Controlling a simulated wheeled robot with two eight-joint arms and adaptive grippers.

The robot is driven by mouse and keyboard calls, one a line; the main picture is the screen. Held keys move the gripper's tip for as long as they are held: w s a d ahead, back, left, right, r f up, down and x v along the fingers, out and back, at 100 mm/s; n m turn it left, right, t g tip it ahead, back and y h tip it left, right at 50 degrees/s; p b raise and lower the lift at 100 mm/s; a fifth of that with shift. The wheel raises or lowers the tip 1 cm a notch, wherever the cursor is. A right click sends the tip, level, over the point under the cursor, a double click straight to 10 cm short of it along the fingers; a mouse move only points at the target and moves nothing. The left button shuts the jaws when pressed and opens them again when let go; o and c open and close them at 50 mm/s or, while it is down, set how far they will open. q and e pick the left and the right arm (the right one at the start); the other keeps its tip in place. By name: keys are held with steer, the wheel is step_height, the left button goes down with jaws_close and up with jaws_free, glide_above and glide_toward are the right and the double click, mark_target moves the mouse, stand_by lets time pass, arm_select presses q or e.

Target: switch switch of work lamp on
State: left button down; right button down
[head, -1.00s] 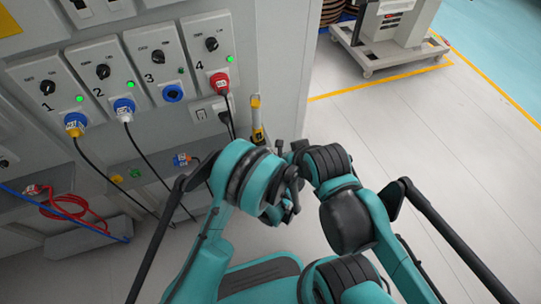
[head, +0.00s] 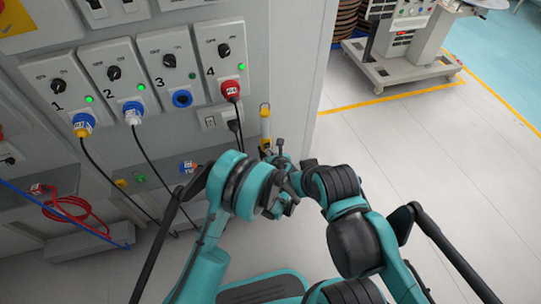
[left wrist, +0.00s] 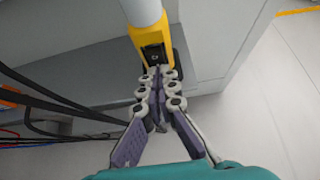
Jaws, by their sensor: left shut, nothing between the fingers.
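The work lamp (head: 265,125) is a slim yellow and white upright unit at the right edge of the grey panel wall. In the left wrist view its yellow lower body (left wrist: 150,40) carries a small black switch (left wrist: 153,53). My left gripper (left wrist: 160,73) is shut and empty, with its fingertips just below the switch; I cannot tell whether they touch it. In the head view the left gripper (head: 279,150) shows small and dark beside the lamp's lower end, partly covering it.
Numbered panels with knobs and plugs, such as the red plug (head: 231,90), stand left of the lamp. Black cables (left wrist: 65,100) hang left of my left gripper. A wheeled machine (head: 400,60) stands at the back right. The pale floor (head: 450,160) on the right is clear.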

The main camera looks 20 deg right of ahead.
arm_select(q)
steer(key=shift+s+r+p, duration=0.15)
steer(key=shift+r+p, duration=0.15)
steer(key=shift+r, duration=0.6)
arm_select(e)
steer(key=shift+s+r, duration=0.35)
steer(key=shift+r, duration=0.05)
